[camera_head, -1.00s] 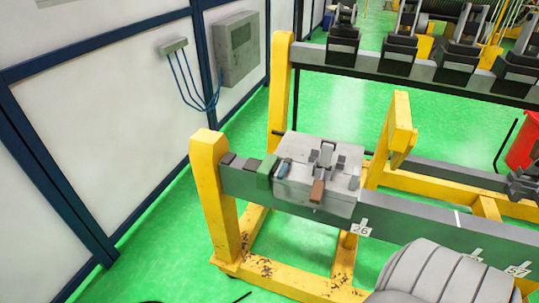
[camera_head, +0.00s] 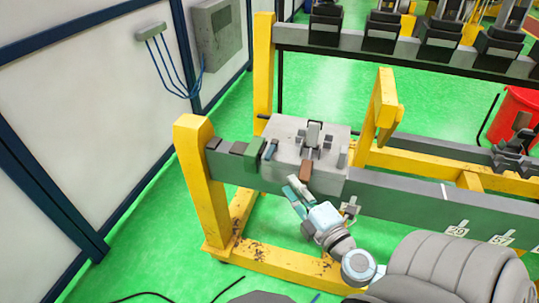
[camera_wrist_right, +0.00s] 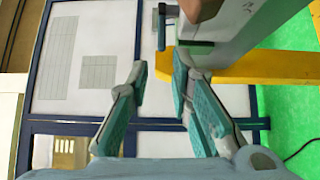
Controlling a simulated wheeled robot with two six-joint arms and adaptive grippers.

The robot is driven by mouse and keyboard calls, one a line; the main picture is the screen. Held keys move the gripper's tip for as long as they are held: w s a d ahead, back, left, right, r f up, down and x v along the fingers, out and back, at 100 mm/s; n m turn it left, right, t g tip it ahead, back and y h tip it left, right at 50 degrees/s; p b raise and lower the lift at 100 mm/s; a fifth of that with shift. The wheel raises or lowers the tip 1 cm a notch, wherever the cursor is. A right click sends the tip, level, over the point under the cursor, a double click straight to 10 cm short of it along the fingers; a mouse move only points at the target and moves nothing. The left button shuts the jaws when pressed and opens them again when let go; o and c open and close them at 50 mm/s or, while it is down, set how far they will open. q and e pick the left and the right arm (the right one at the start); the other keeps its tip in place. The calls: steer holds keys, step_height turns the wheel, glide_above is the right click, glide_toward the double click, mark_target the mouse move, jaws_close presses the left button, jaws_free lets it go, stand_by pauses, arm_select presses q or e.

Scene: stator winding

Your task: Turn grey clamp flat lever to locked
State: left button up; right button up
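The grey clamp (camera_head: 330,150) is a flat grey block on the green-grey beam in the head view. A grey lever piece (camera_head: 314,134) stands on its top, and a brown handle (camera_head: 305,170) points toward me at the front edge. My right gripper (camera_head: 294,188) is just below and in front of the brown handle, apparently apart from it. In the right wrist view the gripper (camera_wrist_right: 159,74) is open with nothing between its fingers. A brown block end (camera_wrist_right: 200,9), likely the handle, shows at the top edge there. My left gripper is not in view.
A yellow frame (camera_head: 200,180) carries the beam (camera_head: 400,195).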

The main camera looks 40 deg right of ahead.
mark_target(271, 157)
steer(key=w+p, duration=0.1)
steer(key=w, duration=0.3)
steer(key=w+d+p, duration=0.1)
steer(key=w, duration=0.3)
steer(key=w+d+p, duration=0.1)
steer(key=w, duration=0.3)
steer(key=shift+d, duration=0.15)
steer(key=shift+w+d+f, duration=0.15)
steer(key=shift+w, duration=0.6)
jaws_close()
